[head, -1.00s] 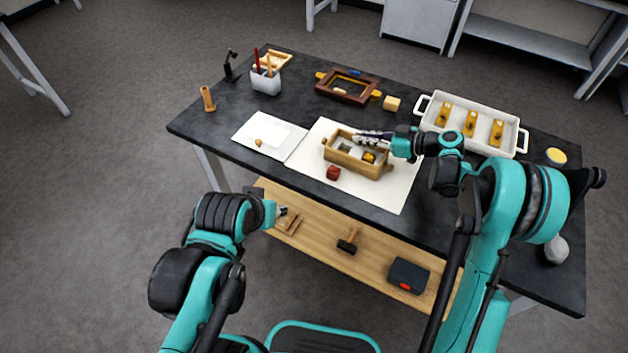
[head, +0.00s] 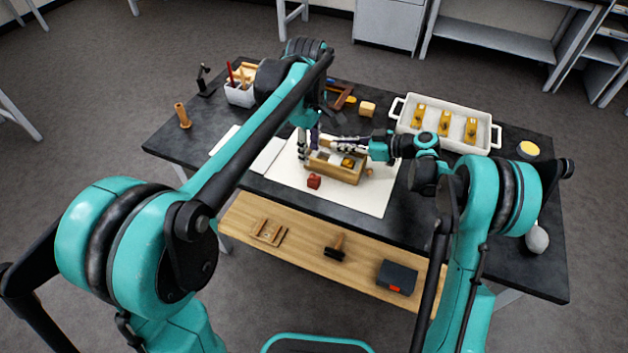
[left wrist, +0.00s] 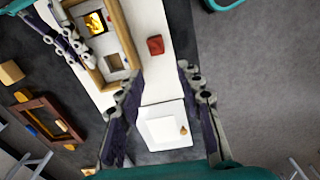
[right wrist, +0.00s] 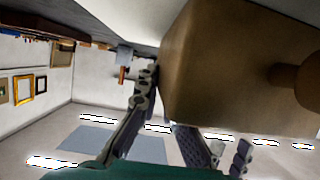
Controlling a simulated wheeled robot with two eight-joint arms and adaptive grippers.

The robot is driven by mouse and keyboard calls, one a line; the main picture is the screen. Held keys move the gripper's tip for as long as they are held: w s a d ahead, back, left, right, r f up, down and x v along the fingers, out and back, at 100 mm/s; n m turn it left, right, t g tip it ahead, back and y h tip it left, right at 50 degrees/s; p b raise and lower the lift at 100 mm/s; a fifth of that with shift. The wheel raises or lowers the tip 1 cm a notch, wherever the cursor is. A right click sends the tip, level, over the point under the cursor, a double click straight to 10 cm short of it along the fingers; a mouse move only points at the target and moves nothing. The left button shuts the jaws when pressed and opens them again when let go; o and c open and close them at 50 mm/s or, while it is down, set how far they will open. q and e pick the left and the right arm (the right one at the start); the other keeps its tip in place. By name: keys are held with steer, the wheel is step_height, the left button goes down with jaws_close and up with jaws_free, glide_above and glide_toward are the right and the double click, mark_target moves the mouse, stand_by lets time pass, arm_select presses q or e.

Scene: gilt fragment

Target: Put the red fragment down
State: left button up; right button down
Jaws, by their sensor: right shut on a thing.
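The red fragment (head: 314,181), a small block, lies on the white mat (head: 368,198) in front of a wooden box (head: 332,172). It also shows in the left wrist view (left wrist: 155,45), beyond my left fingertips and apart from them. My left gripper (head: 308,148) is open and empty, pointing down by the box's left end; its fingers are spread in the left wrist view (left wrist: 160,82). My right gripper (head: 338,144) is shut on the wooden box at its back side. The box fills much of the right wrist view (right wrist: 225,70) and hides part of that grip.
A gold piece (head: 348,162) sits in a box compartment. A white tray (head: 398,127) with several gold pieces stands at the back right. A brown frame (left wrist: 40,118) lies behind the box. My left arm covers part of the table's left side. The mat's front right is clear.

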mark_target(315, 177)
arm_select(q)
steer(key=shift+n, duration=0.3)
steer(key=f, duration=0.7)
steer(key=shift+w+d, duration=0.4)
steer(key=shift+s+d+f, duration=0.1)
steer(key=shift+d+f, duration=0.05)
steer(key=shift+f, duration=1.2)
steer(key=shift+s+d+f, duration=0.1)
steer(key=shift+d+f, duration=0.05)
steer(key=shift+f, duration=1.2)
jaws_close()
steer(key=shift+r, duration=0.15)
step_height(315, 177, up, 10)
steer(key=shift+f, duration=0.1)
